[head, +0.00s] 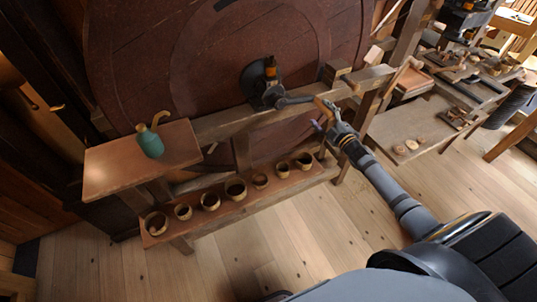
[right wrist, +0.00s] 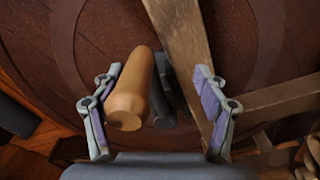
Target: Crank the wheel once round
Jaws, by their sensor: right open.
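The large dark red wheel (head: 150,60) stands upright behind the bench frame in the head view. A black crank (head: 292,101) reaches right from its dark hub, with a pale wooden handle (head: 320,103) at its end. My right gripper (head: 324,119) is at that handle, its arm coming from the lower right. In the right wrist view, the handle (right wrist: 128,98) lies between the spread fingers of my right gripper (right wrist: 156,76), much nearer the left finger. A gap shows on the right side. My left gripper is not in view.
A wooden beam (head: 220,125) runs close to the crank. A board (head: 105,172) at left bears a green jug (head: 150,142). Several wooden cups stand on a low shelf (head: 220,207). A cluttered workbench (head: 425,125) is at right. The floor (head: 310,235) in front is clear.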

